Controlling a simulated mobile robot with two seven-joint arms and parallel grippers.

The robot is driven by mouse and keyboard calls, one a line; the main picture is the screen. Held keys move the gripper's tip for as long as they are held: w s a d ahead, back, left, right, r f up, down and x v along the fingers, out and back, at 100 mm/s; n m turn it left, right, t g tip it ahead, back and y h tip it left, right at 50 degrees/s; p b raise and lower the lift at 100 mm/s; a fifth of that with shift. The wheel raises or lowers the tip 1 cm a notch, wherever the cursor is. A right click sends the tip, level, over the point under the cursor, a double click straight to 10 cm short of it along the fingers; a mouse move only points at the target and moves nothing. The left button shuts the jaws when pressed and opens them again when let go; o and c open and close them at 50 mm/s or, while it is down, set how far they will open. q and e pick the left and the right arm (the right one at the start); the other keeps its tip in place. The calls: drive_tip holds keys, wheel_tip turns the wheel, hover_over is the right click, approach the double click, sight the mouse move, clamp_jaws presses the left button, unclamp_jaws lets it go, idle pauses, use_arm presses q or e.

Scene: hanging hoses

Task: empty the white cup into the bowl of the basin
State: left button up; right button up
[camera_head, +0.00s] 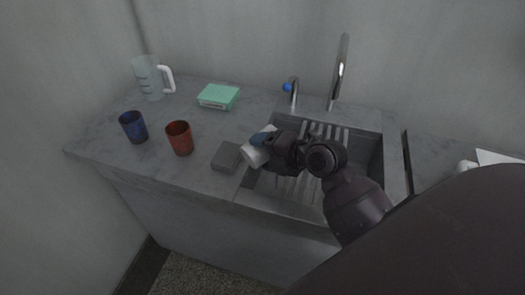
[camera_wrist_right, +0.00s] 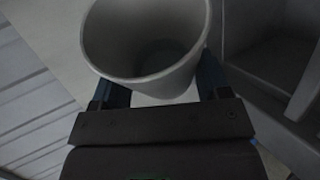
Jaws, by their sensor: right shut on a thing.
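The white cup (camera_head: 254,155) is held in my right gripper (camera_head: 263,142) over the left front part of the basin, near its rim. It looks tilted in the head view. In the wrist view the cup (camera_wrist_right: 145,75) sits between the two fingers (camera_wrist_right: 160,92) with its open mouth showing; the inside looks plain grey and I cannot make out any contents. The basin (camera_head: 374,160) is a grey bowl sunk into the counter, partly hidden by my right arm. My left gripper is not in view.
A grey block (camera_head: 226,156) lies on the counter left of the basin. A red cup (camera_head: 179,138), a blue cup (camera_head: 133,127), a clear jug (camera_head: 150,78) and a green box (camera_head: 219,96) stand further left. Light slats (camera_head: 340,134) cross the basin.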

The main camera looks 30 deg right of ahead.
drive_tip(key=shift+w+d+r+m+y+b, duration=0.1)
drive_tip(key=shift+d+r+m+y+b, duration=0.15)
drive_tip(key=shift+d+m+y+b, duration=0.25)
drive_tip(key=shift+d+r+m+y+b, duration=0.15)
drive_tip(key=shift+d+r+m+y, duration=0.15)
drive_tip(key=shift+m+y, duration=0.35)
drive_tip(key=shift+d+r+m+t, duration=0.15)
drive_tip(key=shift+r+m+t, duration=0.1)
drive_tip(key=shift+m+t, duration=0.1)
